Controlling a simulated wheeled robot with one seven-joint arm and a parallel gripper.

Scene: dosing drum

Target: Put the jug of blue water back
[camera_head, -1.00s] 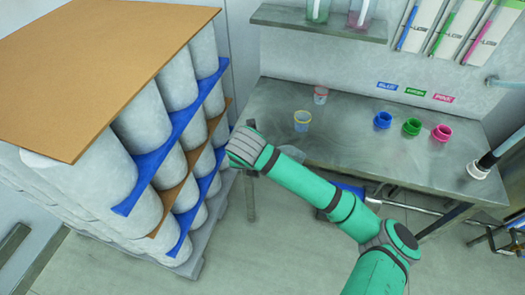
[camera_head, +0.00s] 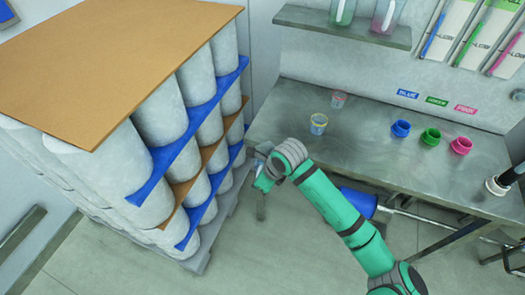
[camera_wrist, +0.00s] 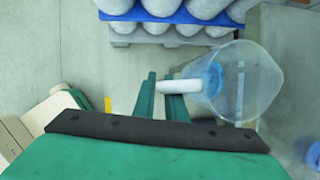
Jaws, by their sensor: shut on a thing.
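The jug of blue water (camera_wrist: 245,82) shows in the wrist view as a clear vessel with a little blue liquid low inside. My gripper (camera_wrist: 165,86) is shut on the jug's white handle, which lies between the two green fingers. In the head view my gripper (camera_head: 262,172) is at the near left corner of the steel table, between the table and the pallet stack; the jug is hardly visible there. On the shelf (camera_head: 340,27) stand a jug with green liquid (camera_head: 343,12) and a jug with pink liquid (camera_head: 386,15).
The steel table (camera_head: 380,160) holds two clear cups, one yellow-rimmed (camera_head: 319,123) and one red-rimmed (camera_head: 339,99). Blue (camera_head: 400,129), green (camera_head: 430,136) and pink (camera_head: 460,146) pots stand at its right. The pallet stack of white drums (camera_head: 160,118) is close on the left. A blue drum (camera_head: 357,202) is under the table.

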